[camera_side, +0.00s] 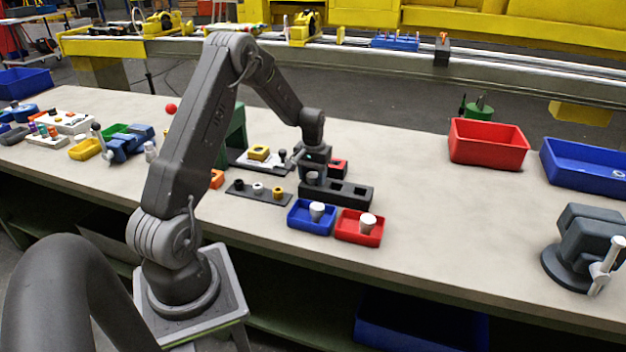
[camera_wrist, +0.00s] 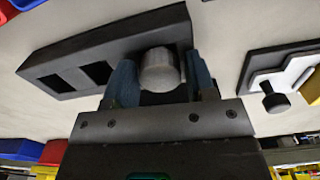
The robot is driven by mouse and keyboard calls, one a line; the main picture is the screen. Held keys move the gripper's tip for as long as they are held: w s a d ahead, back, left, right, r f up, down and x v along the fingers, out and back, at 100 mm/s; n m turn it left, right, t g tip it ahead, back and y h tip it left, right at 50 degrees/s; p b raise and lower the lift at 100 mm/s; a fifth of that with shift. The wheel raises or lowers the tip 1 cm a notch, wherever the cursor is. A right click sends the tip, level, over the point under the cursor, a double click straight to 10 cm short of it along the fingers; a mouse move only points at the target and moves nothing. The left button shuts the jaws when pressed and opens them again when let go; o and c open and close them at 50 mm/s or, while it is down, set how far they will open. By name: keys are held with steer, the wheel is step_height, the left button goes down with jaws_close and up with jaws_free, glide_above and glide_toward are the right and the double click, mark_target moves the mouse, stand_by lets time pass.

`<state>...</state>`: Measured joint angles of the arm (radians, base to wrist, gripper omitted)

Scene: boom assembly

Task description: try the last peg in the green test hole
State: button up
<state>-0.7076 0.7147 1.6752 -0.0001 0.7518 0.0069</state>
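A grey round-topped peg (camera_wrist: 160,70) is between the two fingers of my gripper (camera_wrist: 162,82) in the wrist view, at one end of the black rack (camera_wrist: 66,62). The fingers stand close on both sides of it; I cannot tell whether they press on it. In the side view my gripper (camera_side: 312,180) points down at the left end of the black rack (camera_side: 350,194). The other two square openings of the rack look empty. A green block (camera_side: 237,128) stands behind my arm, largely hidden; no green hole can be made out.
A blue tray (camera_side: 299,224) and a red tray (camera_side: 346,236), each with a pale peg, sit in front of the rack. A dark strip (camera_side: 243,195) with small round parts lies to the left.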

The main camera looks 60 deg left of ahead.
mark_target(313, 174)
steer(key=c, duration=0.6)
steer(key=shift+r, duration=3.15)
steer(key=w+a+r, duration=0.3)
steer(key=w+a, duration=0.3)
steer(key=a, duration=0.5)
steer(key=shift+f, duration=2.25)
